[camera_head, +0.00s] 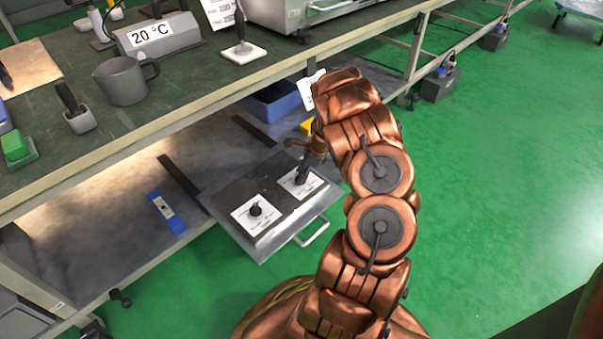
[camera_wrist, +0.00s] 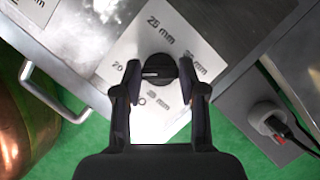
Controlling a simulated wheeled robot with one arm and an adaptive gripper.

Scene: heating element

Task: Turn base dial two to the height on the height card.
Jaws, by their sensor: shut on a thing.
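Two dials sit on white plates on the metal drawer-like base (camera_head: 262,238) under the bench. The left dial (camera_head: 255,209) stands free. The right dial (camera_head: 302,179) has my gripper (camera_head: 314,158) over it. In the wrist view my gripper (camera_wrist: 160,78) is shut on this black round knob (camera_wrist: 158,68), one finger on each side. A pale mark on the knob lies to the left of its middle. The dial plate (camera_wrist: 135,45) reads "25 mm" at the top and "20" at the left; the right and lower labels are partly hidden. No height card is readable.
The bench top above holds a grey jug (camera_head: 124,82), a "20 °C" display (camera_head: 158,36) and a white-based switch (camera_head: 243,53). A blue object (camera_head: 166,212) lies on the lower shelf. A front handle (camera_head: 313,232) sticks out over open green floor.

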